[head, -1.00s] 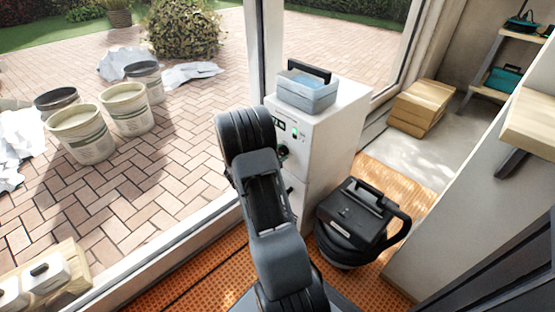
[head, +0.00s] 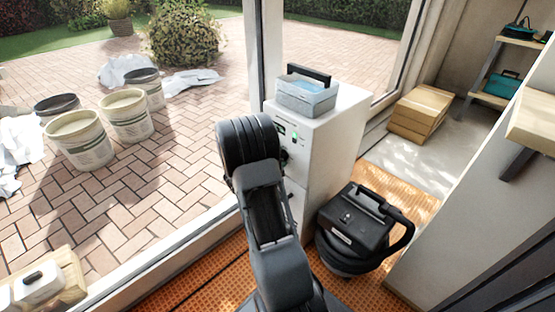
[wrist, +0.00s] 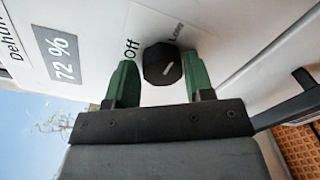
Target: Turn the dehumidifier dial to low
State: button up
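The dehumidifier (head: 325,145) is a white cabinet by the glass door. In the wrist view its panel has a "72 %" display (wrist: 64,55) and a black faceted dial (wrist: 162,64) with a short slanting white mark. An "Off" label (wrist: 131,49) is at the dial's left; another, blurred label (wrist: 178,31) is above right. I cannot tell which label the mark points to. My gripper (wrist: 161,80) is open, its green fingers on either side of the dial's lower part, close to it; contact is unclear. In the head view my arm hides the fingers and most of the panel.
A blue-grey box (head: 306,97) with a black handle sits on the dehumidifier. A black vacuum-like machine (head: 352,235) stands on the orange mat just right of it. Cardboard boxes (head: 420,112) lie farther back. Buckets (head: 80,140) stand outside on the paving.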

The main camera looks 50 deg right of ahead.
jog(key=o, duration=0.3)
jog(key=shift+a, duration=0.1)
jog(key=w+a+p, duration=0.1)
jog(key=a+p, duration=0.2)
jog(key=a, duration=1)
jog(key=shift+a+r, duration=0.35)
jog(key=s+a+r+m+g+y+p, duration=0.1)
jog(key=s+a+r+m+y+p, duration=0.2)
jog(key=r+p, duration=0.6)
jog(key=s+a+r+m+g+y+p, duration=0.15)
jog(key=s+r+y+p, duration=0.35)
jog(key=r, duration=0.6)
jog(key=s+a+r+t+y+p, duration=0.2)
jog(key=a+r+t+y+p, duration=0.1)
jog(key=a+r+p, duration=0.5)
jog(key=s+a+r+m+t+y+p, duration=0.1)
jog(key=a+r+t+y+p, duration=0.3)
jog(key=r+p, duration=0.7)
jog(key=a+r+y, duration=0.2)
jog(key=a+r, duration=0.2)
jog(key=r, duration=0.1)
jog(key=shift+s+a+p, duration=0.35)
jog(key=shift+a+p, duration=0.05)
